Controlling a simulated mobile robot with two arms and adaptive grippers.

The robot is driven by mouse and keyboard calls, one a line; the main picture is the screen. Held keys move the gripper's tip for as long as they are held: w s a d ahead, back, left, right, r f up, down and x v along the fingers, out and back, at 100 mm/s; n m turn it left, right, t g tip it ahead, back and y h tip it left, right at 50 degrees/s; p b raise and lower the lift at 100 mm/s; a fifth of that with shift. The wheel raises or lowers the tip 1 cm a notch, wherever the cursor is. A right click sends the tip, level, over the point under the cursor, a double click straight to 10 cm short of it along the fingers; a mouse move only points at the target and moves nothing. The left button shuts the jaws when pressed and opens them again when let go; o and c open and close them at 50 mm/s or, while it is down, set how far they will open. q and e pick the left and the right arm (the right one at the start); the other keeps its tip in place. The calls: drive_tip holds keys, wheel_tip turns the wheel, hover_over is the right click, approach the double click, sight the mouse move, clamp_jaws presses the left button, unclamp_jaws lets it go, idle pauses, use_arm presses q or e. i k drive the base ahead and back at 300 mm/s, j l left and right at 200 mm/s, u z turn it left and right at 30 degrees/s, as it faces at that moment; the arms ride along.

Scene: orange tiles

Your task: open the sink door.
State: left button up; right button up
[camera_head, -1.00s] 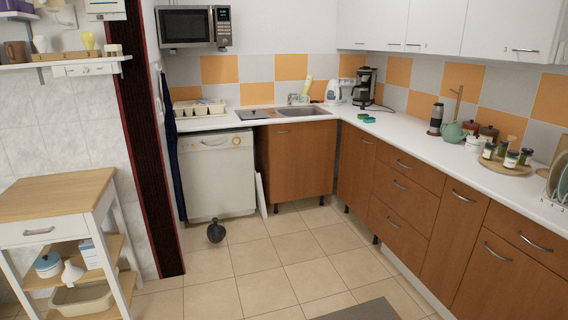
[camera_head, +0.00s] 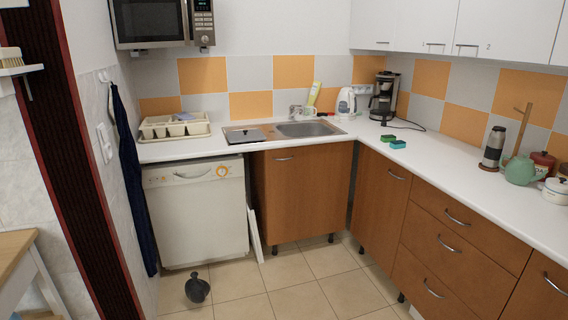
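The sink door (camera_head: 298,197) is a brown wooden cabinet front under the sink, with a small silver handle (camera_head: 284,158) near its top. It is closed. The sink (camera_head: 303,129) with its tap is set in the white counter above it. Neither of my grippers shows in the head view.
A white dishwasher (camera_head: 197,213) stands left of the sink door, with a white panel (camera_head: 255,236) leaning between them. A dark round object (camera_head: 197,289) lies on the floor in front. Brown drawers (camera_head: 433,247) line the right side. Tiled floor (camera_head: 300,293) before the door is clear.

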sight(307, 186)
drive_tip(key=i, duration=1.9)
drive_tip(key=i+u, duration=0.15)
drive_tip(key=i, duration=0.4)
drive_tip(key=i+l+u, duration=0.2)
drive_tip(key=i, duration=0.3)
drive_tip(key=i+l+u, duration=0.15)
drive_tip(key=i, duration=0.4)
